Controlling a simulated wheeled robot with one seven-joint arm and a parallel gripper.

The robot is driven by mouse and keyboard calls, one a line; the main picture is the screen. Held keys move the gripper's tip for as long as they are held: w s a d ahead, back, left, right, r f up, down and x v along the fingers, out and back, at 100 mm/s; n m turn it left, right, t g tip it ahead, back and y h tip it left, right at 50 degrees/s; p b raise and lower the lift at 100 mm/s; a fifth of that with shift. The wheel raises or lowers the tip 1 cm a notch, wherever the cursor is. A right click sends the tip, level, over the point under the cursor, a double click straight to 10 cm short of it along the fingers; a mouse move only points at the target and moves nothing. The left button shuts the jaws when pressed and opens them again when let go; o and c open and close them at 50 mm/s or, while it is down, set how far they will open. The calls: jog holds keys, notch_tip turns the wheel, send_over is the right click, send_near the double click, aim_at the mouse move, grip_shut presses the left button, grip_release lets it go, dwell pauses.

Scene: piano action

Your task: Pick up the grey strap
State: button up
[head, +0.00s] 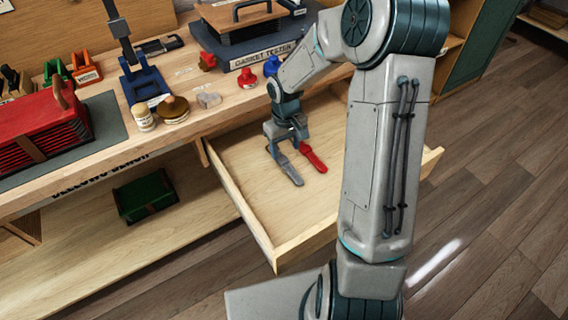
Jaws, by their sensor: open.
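The grey strap (291,171) lies in the open wooden drawer (246,208), its near end pointing toward the lower right. A red strap (313,158) lies close to its right. My gripper (286,148) is open, pointing down over the far ends of the two straps. It hides the grey strap's far end. I cannot tell whether the fingers touch the grey strap or are just above it.
The drawer's near part is bare. My arm covers its right side. The bench (205,125) above holds a stamp-like bottle (143,117), a brown-topped jar (174,109) and a gasket tester (262,53). A green box (146,195) sits on the lower shelf.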

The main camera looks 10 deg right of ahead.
aim_at(284, 161)
jog(key=f+b, duration=0.1)
jog(key=f, duration=0.4)
jog(key=shift+a, duration=0.2)
jog(key=c, duration=1.1)
jog(key=shift+o, duration=0.2)
jog(key=shift+r, duration=0.1)
jog(key=shift+r, duration=0.5)
notch_tip(284, 161, up, 3)
jog(key=shift+p, duration=0.55)
jog(key=s+r+p, duration=0.2)
jog(key=s+r, duration=0.5)
jog(key=s, duration=0.4)
jog(key=shift+s+d, duration=0.35)
